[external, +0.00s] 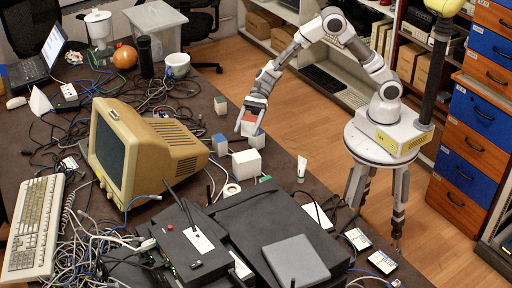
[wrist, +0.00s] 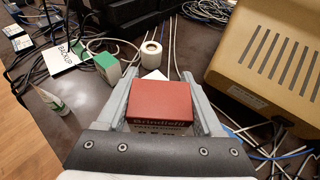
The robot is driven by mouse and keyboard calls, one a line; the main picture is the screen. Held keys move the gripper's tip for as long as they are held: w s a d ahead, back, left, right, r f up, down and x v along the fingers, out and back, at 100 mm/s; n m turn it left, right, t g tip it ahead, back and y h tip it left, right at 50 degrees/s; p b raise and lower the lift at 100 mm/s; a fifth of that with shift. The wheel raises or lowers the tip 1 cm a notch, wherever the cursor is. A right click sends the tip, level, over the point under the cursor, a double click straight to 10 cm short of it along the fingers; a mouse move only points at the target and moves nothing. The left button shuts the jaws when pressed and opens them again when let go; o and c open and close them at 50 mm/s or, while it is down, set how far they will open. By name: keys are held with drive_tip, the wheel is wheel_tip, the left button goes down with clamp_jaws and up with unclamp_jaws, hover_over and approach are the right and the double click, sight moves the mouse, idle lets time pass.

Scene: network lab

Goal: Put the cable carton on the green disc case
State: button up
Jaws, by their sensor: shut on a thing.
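My gripper (external: 246,125) is shut on a carton with a red top and printed lettering on its side. In the wrist view the carton (wrist: 160,102) sits between the two fingers (wrist: 160,88), red face up. I take it as the cable carton, though its lettering is only partly readable. A flat white-faced case lettered BACKUP (wrist: 61,60), with green at its edge, lies at upper left in the wrist view. A small green-and-white box (wrist: 107,68) stands closer to the gripper. I cannot tell for certain which is the green disc case. The carton is apart from both.
A white cube (external: 247,163) and a blue-sided cube (external: 257,139) stand near the gripper. A tape roll (wrist: 150,53) and a white tube (external: 301,168) are close by. The beige monitor (external: 140,150), black boxes and loose cables crowd the table.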

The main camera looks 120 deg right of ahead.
drive_tip(key=w+a+n+g+y+b, duration=0.1)
drive_tip(key=a+n+g+y, duration=0.2)
drive_tip(key=a, duration=1.2)
drive_tip(key=n+g+y+b, duration=0.1)
drive_tip(key=n+g+b, duration=0.2)
drive_tip(key=b, duration=0.1)
hover_over(313, 216)
drive_tip(key=w+a, duration=0.3)
wheel_tip(313, 216, down, 6)
drive_tip(key=shift+w+d+f, duration=0.1)
drive_tip(key=shift+w+a+f, duration=0.1)
drive_tip(key=shift+a+f, duration=0.15)
drive_tip(key=shift+a, duration=0.15)
drive_tip(key=shift+f+t+b, duration=0.3)
drive_tip(key=shift+f+b, duration=0.35)
drive_tip(key=shift+f, duration=1.2)
drive_tip(key=shift+f, duration=0.25)
drive_tip(key=o, duration=1.5)
drive_tip(key=shift+c, duration=0.2)
